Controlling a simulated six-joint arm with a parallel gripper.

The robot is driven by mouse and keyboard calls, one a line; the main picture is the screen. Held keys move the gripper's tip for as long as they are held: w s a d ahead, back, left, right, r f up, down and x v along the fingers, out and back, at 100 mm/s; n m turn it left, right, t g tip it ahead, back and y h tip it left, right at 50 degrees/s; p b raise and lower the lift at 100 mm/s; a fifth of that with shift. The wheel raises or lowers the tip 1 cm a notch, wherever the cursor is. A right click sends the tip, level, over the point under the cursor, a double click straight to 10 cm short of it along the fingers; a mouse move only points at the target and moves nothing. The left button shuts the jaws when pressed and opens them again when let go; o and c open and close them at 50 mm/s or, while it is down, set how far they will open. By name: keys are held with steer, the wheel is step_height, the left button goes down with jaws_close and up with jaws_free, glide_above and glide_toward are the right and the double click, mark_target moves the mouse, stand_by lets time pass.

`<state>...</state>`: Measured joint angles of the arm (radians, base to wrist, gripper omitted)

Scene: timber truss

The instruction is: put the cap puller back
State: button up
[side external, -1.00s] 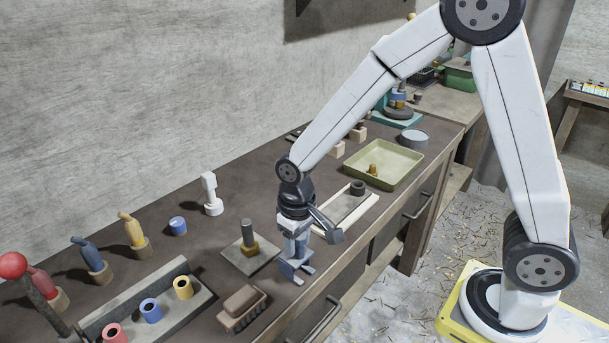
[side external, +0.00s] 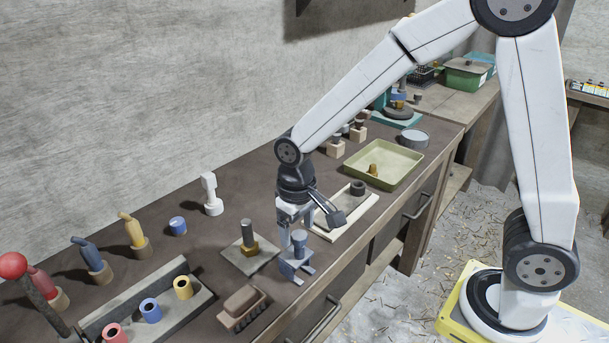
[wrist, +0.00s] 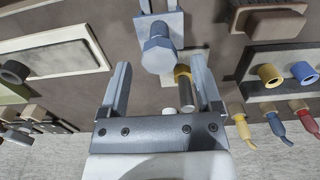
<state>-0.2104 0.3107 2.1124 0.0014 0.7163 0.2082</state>
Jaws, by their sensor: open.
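The cap puller, which I take to be the blue-grey forked tool with a hex bolt head (side external: 298,265), stands upright on the bench near its front edge. In the wrist view, the puller (wrist: 159,50) shows from above, its bolt head between and just beyond the fingertips. My gripper (side external: 291,222) is open and empty, just above the puller. In the wrist view, both fingers of my gripper (wrist: 160,75) are spread wide with a gap to the bolt head. From the side, the near finger partly overlaps the puller's top.
A plate with a brass nut and grey post (side external: 248,243) stands just left of the puller. A brown brush (side external: 242,308) lies in front left. A pale board with a dark ring (side external: 345,208) and a green tray (side external: 398,152) lie to the right.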

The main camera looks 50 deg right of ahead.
step_height(320, 180, up, 9)
steer(key=shift+f, duration=0.15)
steer(key=shift+s+d+f, duration=0.1)
stand_by(0.7)
steer(key=s+d+f+t, duration=0.2)
steer(key=s+d+f, duration=0.5)
steer(key=s+f, duration=0.1)
steer(key=shift+d+f+t, duration=0.3)
steer(key=shift+f, duration=0.1)
